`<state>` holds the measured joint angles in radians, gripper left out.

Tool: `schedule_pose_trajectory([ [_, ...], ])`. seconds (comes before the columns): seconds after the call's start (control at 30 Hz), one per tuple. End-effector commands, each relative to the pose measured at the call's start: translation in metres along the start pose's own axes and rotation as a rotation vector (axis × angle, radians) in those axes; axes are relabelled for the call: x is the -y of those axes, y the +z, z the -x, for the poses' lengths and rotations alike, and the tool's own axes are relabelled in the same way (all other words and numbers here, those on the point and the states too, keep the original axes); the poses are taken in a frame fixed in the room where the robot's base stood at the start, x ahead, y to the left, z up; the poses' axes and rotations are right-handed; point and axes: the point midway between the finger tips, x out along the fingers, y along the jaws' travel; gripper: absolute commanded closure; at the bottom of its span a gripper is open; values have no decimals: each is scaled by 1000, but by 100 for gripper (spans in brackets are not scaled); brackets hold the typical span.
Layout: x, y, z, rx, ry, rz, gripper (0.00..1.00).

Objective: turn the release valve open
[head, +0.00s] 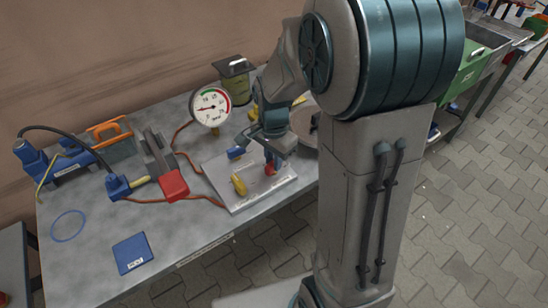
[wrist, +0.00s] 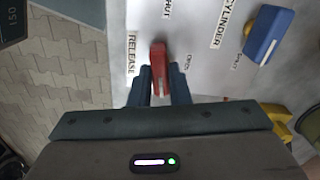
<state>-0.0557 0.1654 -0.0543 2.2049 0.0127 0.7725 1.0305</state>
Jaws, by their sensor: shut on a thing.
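The release valve is a red handle (wrist: 159,70) on a pale panel (wrist: 205,80), beside the printed word RELEASE. In the wrist view the handle stands upright, in line with the upper SHUT label, while the OPEN label is to its right. My gripper (wrist: 159,88) is shut on the handle, one dark finger on each side. In the head view my gripper (head: 272,155) reaches down onto the red handle (head: 270,170) near the panel's right side; the arm hides part of it.
A blue handle (wrist: 267,35) marked CYLINDER and a yellow handle (head: 238,184) sit on the same panel. A round gauge (head: 211,106) stands behind it. A red block (head: 173,185) and a blue pad (head: 132,253) lie to the left on the bench (head: 85,275).

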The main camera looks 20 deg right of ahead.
Motion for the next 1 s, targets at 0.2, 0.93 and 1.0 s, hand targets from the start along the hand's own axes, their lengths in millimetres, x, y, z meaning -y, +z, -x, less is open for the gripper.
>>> schedule_pose_trajectory([
  [0.2,1,0,1,-1,-2,203,100],
  [0.93,1,-1,2,-4,-3,895,100],
  [1.0,1,0,2,-4,-3,960,100],
])
